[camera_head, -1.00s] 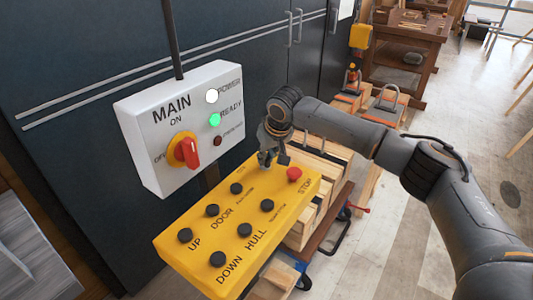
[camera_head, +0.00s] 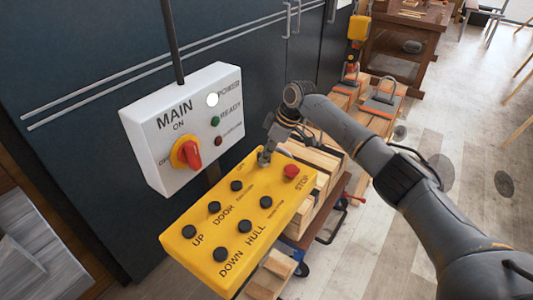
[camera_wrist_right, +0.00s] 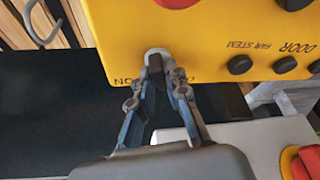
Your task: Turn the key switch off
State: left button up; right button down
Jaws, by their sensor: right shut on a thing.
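The key switch (camera_wrist_right: 151,53) sits near the edge of the yellow control box (camera_head: 204,256), beside letters that read ON in the right wrist view. It is a round grey switch with a dark key in its middle. My right gripper (camera_head: 264,159) is at that switch in the head view and mostly hides it. In the right wrist view my right gripper (camera_wrist_right: 157,72) has its fingertips closed together on the key. The key's exact angle is hard to tell behind the fingertips. My left gripper is in neither view.
A red stop button (camera_head: 291,171) sits close to the right gripper. Several black buttons cover the box. A white main switch box (camera_head: 150,155) with a red rotary handle (camera_head: 191,154) hangs behind it. Its power lamp (camera_head: 212,99) is lit white; its ready lamp (camera_head: 215,121) is dark.

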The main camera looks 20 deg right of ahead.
jog(key=shift+n+g+b, duration=0.3)
jog(key=shift+n, duration=0.5)
jog(key=c, duration=1.3)
grip_release()
jog(key=shift+w, duration=0.1)
jog(key=v, duration=1.2)
jog(key=shift+f, duration=0.1)
